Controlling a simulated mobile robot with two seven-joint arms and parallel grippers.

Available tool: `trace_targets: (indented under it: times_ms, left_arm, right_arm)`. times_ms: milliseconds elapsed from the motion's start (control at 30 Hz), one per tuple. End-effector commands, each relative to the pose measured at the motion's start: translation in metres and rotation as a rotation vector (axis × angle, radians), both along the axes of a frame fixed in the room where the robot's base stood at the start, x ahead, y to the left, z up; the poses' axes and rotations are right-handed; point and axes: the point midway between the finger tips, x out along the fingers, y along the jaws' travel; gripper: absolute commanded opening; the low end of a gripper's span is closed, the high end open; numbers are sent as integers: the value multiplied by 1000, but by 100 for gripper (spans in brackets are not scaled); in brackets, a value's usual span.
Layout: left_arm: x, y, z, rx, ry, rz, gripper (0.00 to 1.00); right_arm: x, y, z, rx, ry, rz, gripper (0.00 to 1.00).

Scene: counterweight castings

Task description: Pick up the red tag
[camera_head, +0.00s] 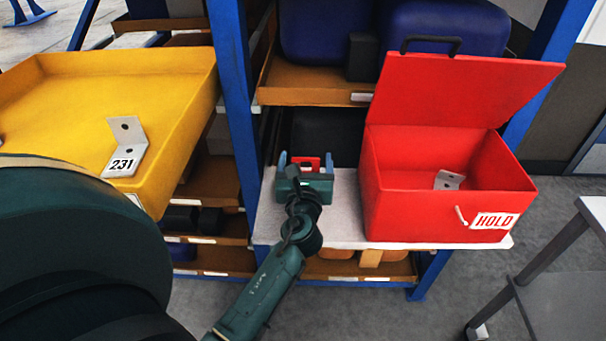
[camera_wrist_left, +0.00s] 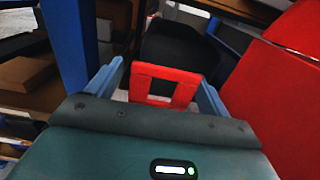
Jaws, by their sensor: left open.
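The red tag (camera_wrist_left: 165,71) is a small red piece with a rectangular opening, seen in the left wrist view between my left gripper's two blue-grey fingers. In the head view the red tag (camera_head: 299,161) shows partly, just beyond the gripper body, over the pale shelf board. My left gripper (camera_head: 305,158) is open, with one finger on each side of the tag. It also shows in the left wrist view (camera_wrist_left: 160,80). I cannot tell whether either finger touches the tag. My right gripper is not in view.
An open red box (camera_head: 400,210) marked HOLD stands right of the gripper, with a grey bracket (camera_head: 448,180) inside. A yellow tray (camera_head: 75,80) at left holds a bracket (camera_head: 124,150) labelled 231. A blue rack post (camera_head: 234,90) stands left of the gripper. A dark block (camera_wrist_left: 180,48) lies beyond the tag.

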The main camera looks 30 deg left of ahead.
Motion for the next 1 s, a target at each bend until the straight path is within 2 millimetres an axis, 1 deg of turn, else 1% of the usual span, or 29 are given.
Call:
trace_targets:
  times_ms: [333, 900, 1000]
  left_arm:
    - [0, -1, 0, 0, 0, 0, 79]
    - [0, -1, 0, -1, -1, 0, 33]
    - [0, -1, 0, 0, -1, 0, 32]
  right_arm:
    - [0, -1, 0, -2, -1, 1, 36]
    - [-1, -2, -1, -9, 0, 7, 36]
    - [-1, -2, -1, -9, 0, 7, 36]
